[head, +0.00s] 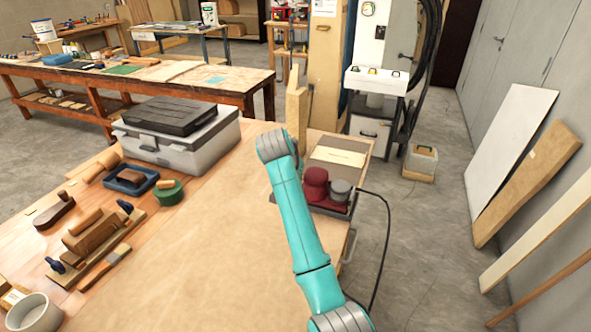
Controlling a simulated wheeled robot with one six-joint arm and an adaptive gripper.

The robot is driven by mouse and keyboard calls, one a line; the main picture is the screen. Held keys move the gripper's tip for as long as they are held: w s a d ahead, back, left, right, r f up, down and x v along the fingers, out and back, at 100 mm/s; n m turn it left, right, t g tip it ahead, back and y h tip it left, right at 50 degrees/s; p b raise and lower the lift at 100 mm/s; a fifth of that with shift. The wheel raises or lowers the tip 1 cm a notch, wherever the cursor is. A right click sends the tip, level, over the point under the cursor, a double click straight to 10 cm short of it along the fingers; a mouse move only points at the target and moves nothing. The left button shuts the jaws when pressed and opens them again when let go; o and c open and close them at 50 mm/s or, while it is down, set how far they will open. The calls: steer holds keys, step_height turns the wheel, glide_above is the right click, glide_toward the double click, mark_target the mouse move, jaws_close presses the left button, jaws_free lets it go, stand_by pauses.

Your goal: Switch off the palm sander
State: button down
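The palm sander appears to be the dark red tool (316,184) near the right edge of the workbench (215,230). A grey round part or canister (340,190) sits at its right. A black cable (388,235) runs from this area off the bench edge and down to the floor. The sander's switch cannot be made out, so I cannot tell whether it is on or off. My teal arm (292,205) rises from the bottom of the view, just left of the sander, and covers part of that area. My gripper does not show.
A grey toolbox (190,145) with a black case (171,115) on it stands at the back left of the bench. Hand planes, a green tape roll (168,191) and a cup (34,313) lie at the left. The bench middle is clear. Boards (525,180) lean against the right wall.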

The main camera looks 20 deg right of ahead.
steer(key=shift+f, duration=0.25)
steer(key=shift+f, duration=0.1)
steer(key=shift+s+a+f, duration=0.1)
steer(key=shift+f, duration=0.1)
steer(key=shift+s+a+f+t+h, duration=0.2)
steer(key=shift+f+t+h, duration=0.3)
steer(key=shift+t, duration=0.3)
steer(key=shift+d+r, duration=0.15)
steer(key=shift+r, duration=0.1)
steer(key=shift+r, duration=0.7)
